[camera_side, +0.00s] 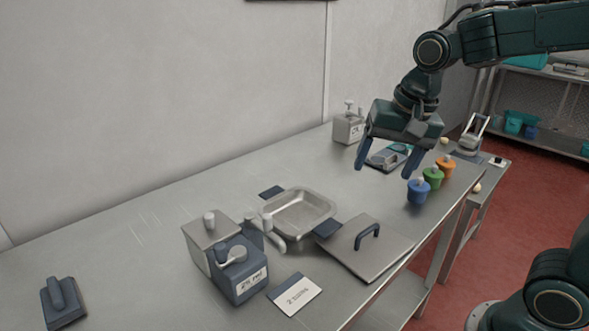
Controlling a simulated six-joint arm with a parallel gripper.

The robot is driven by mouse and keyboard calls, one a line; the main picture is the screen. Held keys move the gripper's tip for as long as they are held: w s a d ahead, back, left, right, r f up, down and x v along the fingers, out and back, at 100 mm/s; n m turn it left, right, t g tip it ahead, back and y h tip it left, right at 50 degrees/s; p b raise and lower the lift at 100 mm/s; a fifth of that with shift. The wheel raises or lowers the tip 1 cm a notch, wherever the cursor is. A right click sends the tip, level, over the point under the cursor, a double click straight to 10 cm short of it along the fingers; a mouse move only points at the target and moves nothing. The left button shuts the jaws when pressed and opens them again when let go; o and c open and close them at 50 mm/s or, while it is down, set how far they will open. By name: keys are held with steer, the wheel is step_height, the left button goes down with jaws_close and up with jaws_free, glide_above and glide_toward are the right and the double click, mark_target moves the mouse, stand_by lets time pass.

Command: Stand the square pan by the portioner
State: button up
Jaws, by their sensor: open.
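The square pan (300,210) is a shallow metal pan with dark blue handle tabs on two sides. It rests on the steel table, right next to the portioner (230,262), a grey and dark blue box-shaped unit with a label and a white spout. The spout reaches towards the pan's near left side; I cannot tell whether they touch. My gripper (385,170) is open, its blue fingers pointing down above the far part of the table.
A flat metal lid (366,248) with a dark handle lies right of the pan. A label card (295,294) lies in front. Blue, green and orange pots (432,178) line the right edge. A scale-like device (388,156) sits behind my gripper. A dark block (62,303) is far left.

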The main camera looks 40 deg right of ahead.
steer(key=s+n+t, duration=0.2)
steer(key=s+n, duration=0.7)
steer(key=s, duration=0.4)
steer(key=shift+t, duration=0.3)
